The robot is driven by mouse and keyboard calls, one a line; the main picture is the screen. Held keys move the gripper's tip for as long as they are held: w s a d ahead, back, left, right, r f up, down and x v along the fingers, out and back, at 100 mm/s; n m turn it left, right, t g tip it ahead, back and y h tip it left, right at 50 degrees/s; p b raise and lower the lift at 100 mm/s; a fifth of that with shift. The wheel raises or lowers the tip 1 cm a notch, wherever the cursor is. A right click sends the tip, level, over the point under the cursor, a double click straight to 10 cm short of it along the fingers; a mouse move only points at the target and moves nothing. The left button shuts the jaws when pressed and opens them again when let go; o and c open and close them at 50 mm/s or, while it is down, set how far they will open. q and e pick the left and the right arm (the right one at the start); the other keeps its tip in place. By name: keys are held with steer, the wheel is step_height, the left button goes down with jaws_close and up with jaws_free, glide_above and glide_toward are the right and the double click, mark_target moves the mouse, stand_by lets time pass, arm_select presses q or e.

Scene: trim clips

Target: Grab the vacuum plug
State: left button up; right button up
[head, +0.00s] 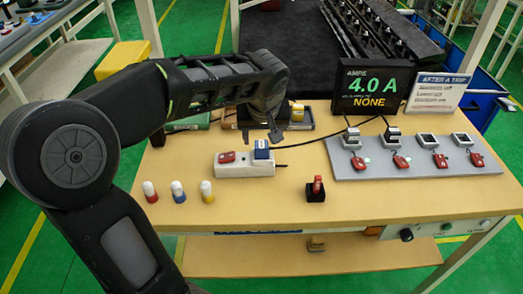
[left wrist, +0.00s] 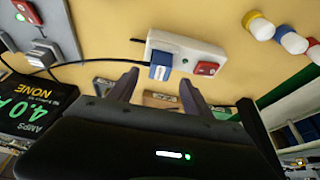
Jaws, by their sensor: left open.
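No label readable here tells which plug is the vacuum's. A blue plug (head: 262,150) with a dark cord sits at the right end of a white power strip (head: 232,171), beside a red switch (head: 227,157). In the left wrist view the blue plug (left wrist: 160,72) shows just ahead of the fingertips. Two grey plugs with cords, a left one (head: 351,136) and a right one (head: 393,135), sit in sockets on a grey panel (head: 345,172). My left gripper (head: 277,134) is open and empty, behind and above the strip. My right gripper is not in view.
A black display (head: 369,91) reads 4.0 A and NONE. A sign (head: 437,92) stands beside it. Red, blue and yellow capped cylinders (head: 178,191) stand at the front left. A red rocker on a black base (head: 316,190) stands front centre. The bench between is clear.

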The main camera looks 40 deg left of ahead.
mark_target(262, 144)
arm_select(q)
steer(key=p+x, duration=0.1)
steer(key=x, duration=0.4)
steer(key=shift+f, duration=0.1)
stand_by(0.5)
jaws_close()
stand_by(0.4)
